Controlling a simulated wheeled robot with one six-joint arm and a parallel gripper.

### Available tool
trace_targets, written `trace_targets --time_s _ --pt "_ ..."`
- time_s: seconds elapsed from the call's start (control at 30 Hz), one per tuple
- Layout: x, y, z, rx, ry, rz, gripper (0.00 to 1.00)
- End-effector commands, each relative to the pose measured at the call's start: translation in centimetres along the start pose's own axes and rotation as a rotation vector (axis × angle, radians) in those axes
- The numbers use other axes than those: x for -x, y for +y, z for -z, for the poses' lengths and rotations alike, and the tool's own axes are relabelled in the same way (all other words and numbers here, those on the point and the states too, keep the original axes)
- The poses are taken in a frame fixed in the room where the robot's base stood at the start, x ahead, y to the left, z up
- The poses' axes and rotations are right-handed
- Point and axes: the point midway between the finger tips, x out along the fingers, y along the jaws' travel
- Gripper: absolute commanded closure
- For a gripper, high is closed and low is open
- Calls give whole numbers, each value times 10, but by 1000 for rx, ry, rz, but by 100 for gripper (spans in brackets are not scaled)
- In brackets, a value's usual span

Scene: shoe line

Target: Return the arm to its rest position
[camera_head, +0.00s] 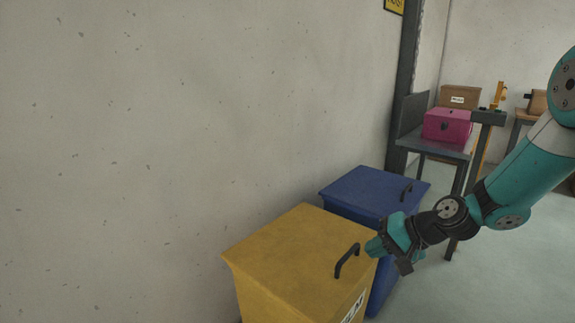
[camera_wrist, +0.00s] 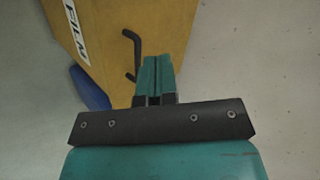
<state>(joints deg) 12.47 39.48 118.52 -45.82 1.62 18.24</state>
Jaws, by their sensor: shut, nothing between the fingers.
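My gripper (camera_head: 374,248) is shut and empty at the end of my teal and black arm. In the head view it is at the right edge of the yellow bin (camera_head: 290,250), close to the black handle (camera_head: 347,260) on its lid. In the wrist view my gripper (camera_wrist: 157,62) has its two teal fingers together. There the yellow bin (camera_wrist: 105,30) and its handle (camera_wrist: 133,55) lie beyond the fingertips, with the handle just left of them. I cannot tell whether the fingers touch the handle. The lid looks closed.
A blue bin (camera_head: 365,190) stands behind the yellow one, against the bare wall (camera_head: 180,120). Further back a dark table (camera_head: 440,145) holds a pink box (camera_head: 447,125), with a cardboard box (camera_head: 459,97) behind it. The floor (camera_head: 500,260) at the right is clear.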

Motion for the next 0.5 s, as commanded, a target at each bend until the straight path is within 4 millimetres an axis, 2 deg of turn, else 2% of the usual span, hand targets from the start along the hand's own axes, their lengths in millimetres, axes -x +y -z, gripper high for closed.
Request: trace_targets --time_s 0.03,0.1,0.2,0.33,0.5 --pt "12 -28 -22 92 -44 -25 100" --pt "28 -54 -54 208 -111 -69 100" --pt "53 -83 -103 369 -202 -128 100" --pt "88 -102 -162 547 -300 -198 100" --pt "125 -105 -219 713 -388 -263 100"
